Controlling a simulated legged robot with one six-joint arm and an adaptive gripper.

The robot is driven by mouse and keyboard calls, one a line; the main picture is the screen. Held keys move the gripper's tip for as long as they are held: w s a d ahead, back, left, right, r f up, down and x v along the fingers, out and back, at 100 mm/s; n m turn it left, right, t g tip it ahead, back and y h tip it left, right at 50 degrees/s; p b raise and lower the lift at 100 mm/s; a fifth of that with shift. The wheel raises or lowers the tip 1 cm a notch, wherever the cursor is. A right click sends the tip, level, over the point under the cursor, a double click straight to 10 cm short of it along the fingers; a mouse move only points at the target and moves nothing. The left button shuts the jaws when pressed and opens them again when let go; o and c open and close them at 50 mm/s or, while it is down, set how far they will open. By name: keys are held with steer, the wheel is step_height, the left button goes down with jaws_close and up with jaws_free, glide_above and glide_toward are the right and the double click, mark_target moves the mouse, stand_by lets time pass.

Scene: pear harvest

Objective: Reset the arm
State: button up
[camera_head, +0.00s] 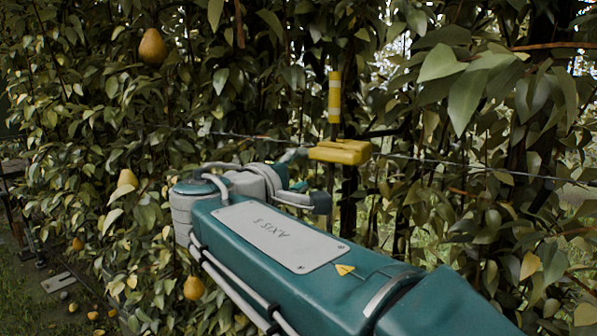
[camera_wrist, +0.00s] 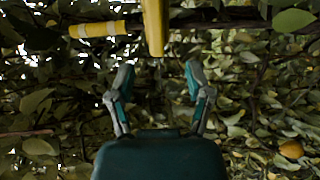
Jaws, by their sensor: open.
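My gripper (camera_wrist: 158,72) is open in the wrist view, with its two grey and teal fingers spread apart and nothing between them. A yellow bar (camera_wrist: 154,25) is at the top of that view, just beyond the fingertips; I cannot tell whether they touch. In the head view my teal arm reaches from the lower right toward the middle and folds at a grey joint. Its far end lies near the yellow block (camera_head: 340,152), and the gripper's fingers are hard to make out among the leaves there.
A yellow and white banded post (camera_head: 334,98) stands by the block; its bands also show in the wrist view (camera_wrist: 98,29). A wire (camera_head: 440,162) crosses the dense foliage. Pears hang at left (camera_head: 152,47), (camera_head: 127,178) and below the arm (camera_head: 194,288). Fallen fruit lies lower left.

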steer(key=s+d+f+m+g+y, duration=0.2)
steer(key=s+d+f+g, duration=0.15)
steer(key=d+f, duration=0.3)
steer(key=s+d+f+m+g+y, duration=0.1)
steer(key=s+d+f+m+g, duration=0.15)
steer(key=s+d+f, duration=0.35)
steer(key=s+f+m+g+y, duration=0.3)
steer(key=s+f+m+y, duration=0.3)
steer(key=s+f, duration=0.8)
step_height(320, 180, down, 3)
steer(key=shift+s+r+y, duration=0.2)
steer(key=shift+s+y, duration=0.1)
steer(key=shift+y, duration=0.5)
steer(key=shift+d, duration=0.15)
